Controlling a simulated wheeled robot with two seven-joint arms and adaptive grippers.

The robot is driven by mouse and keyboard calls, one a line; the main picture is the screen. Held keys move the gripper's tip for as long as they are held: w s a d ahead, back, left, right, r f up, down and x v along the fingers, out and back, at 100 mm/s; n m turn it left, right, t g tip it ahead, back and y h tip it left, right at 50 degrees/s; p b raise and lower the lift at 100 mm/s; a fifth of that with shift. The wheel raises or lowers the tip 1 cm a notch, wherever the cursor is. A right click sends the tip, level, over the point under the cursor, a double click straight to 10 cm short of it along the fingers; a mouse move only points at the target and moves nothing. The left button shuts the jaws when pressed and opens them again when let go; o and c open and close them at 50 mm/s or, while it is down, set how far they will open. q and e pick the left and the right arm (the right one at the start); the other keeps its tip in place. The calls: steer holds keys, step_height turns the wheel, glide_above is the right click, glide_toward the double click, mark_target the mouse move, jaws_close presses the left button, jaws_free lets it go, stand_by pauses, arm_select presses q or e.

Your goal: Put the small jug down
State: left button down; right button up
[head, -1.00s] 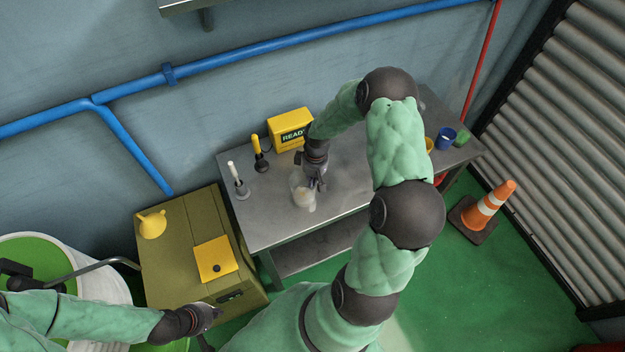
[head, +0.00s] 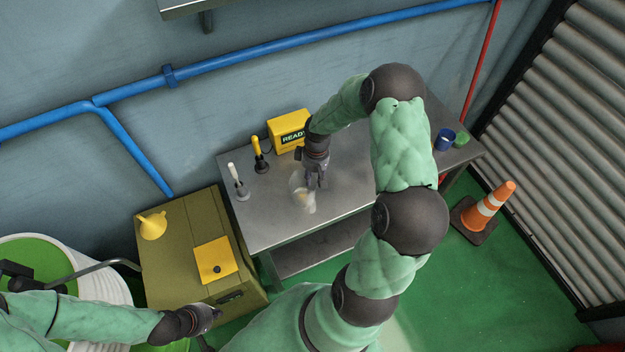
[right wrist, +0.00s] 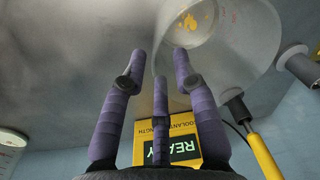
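The small jug (head: 303,201) is pale and see-through, with something yellowish inside. It is on the grey metal table in the head view, near the front edge. In the right wrist view the jug (right wrist: 235,50) fills the upper right, beyond my right finger, its inside partly showing. My right gripper (head: 318,186) is just beside the jug, over the table.
A yellow READY box (head: 288,130) stands behind the jug. A yellow-handled tool (head: 259,155) and a white-handled tool (head: 238,183) stand to the left. A blue mug (head: 445,139) and a green item (head: 461,139) are at the right end. The table (head: 265,215) is bare left of the jug.

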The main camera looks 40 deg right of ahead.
step_height(320, 180, up, 9)
steer(key=shift+d+p, duration=0.35)
steer(key=shift+p, duration=0.1)
stand_by(0.3)
